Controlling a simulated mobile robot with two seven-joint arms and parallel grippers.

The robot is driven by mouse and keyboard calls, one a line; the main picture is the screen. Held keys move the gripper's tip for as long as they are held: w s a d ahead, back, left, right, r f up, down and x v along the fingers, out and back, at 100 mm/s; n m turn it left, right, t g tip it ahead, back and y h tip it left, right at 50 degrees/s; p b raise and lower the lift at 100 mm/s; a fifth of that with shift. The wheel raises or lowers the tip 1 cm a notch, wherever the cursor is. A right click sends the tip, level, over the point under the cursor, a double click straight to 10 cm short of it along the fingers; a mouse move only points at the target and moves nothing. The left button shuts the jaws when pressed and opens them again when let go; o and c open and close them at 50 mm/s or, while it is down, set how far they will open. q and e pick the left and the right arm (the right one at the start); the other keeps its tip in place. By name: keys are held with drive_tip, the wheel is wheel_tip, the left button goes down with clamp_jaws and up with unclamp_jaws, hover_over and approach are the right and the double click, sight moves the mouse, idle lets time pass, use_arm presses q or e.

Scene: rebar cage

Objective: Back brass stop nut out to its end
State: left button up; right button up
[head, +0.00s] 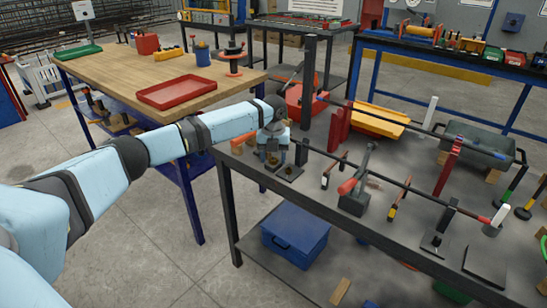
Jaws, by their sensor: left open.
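My left arm reaches in from the left, and my left gripper (273,153) points down at the left end of the grey worktable. It is open. A small brownish piece (272,161) shows by its fingertips; it may be the brass stop nut, but it is too small and too covered to be sure. A long dark rod (400,186) runs from beside the gripper toward the front right, ending near a white-and-red piece (493,224). A small dark stand (289,171) is just right of the gripper. My right gripper is out of view.
On the grey table (330,215) stand a vise-like block with a red handle (355,195), red uprights (447,167) and a grey bin (475,146). A wooden table with a red tray (177,92) is at left. A blue box (295,236) sits on the lower shelf.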

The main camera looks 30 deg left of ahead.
use_arm(q)
drive_tip(key=c, duration=0.9)
